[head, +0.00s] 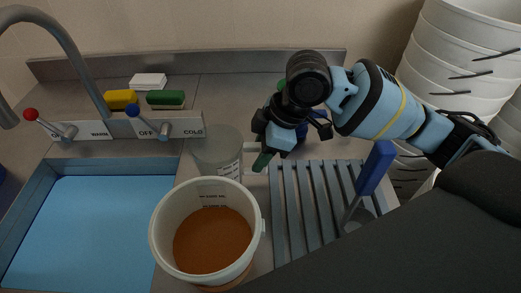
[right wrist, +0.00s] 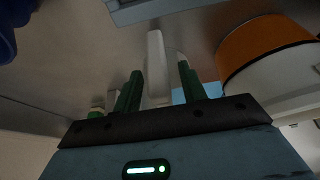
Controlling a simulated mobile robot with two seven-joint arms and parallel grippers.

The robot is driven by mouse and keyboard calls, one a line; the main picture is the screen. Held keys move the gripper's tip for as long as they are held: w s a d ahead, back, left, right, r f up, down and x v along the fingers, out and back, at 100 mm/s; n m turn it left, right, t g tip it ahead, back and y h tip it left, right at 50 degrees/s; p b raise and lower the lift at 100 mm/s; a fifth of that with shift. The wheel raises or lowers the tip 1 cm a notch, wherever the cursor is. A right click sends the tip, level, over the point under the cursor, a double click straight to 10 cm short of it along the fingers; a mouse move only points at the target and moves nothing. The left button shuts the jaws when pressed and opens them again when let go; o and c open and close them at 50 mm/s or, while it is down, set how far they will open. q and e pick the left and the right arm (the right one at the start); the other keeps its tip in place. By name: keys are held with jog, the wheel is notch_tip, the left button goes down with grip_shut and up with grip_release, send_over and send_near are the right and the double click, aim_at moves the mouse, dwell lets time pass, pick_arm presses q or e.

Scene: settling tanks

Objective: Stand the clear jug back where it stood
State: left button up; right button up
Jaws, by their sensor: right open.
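The clear jug (head: 215,152) stands upright on the steel counter, just behind the white bucket (head: 163,228), which hides its lower front. Its pale handle side faces right, toward my right gripper (head: 263,160). The right gripper is open, with its green fingers low beside the jug. In the right wrist view a pale upright bar (right wrist: 157,65), which looks like the jug's handle, shows between the two green fingers of the gripper (right wrist: 160,88). I see gaps on both sides of it. My left gripper is not in view.
The bucket holds orange-brown liquid. A blue sink (head: 85,225) with tap and levers is at left. A slatted drainer (head: 310,200) with a blue-handled tool (head: 375,168) is at right. Stacked white buckets (head: 455,50) stand far right. Sponges (head: 165,98) sit behind the levers.

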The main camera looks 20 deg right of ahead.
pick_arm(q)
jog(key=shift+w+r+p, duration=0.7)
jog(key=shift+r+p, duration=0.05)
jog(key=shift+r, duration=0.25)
pick_arm(e)
jog(key=v, duration=1.2)
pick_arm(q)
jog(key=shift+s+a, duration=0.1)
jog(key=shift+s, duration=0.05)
pick_arm(e)
jog(key=shift+w, duration=0.1)
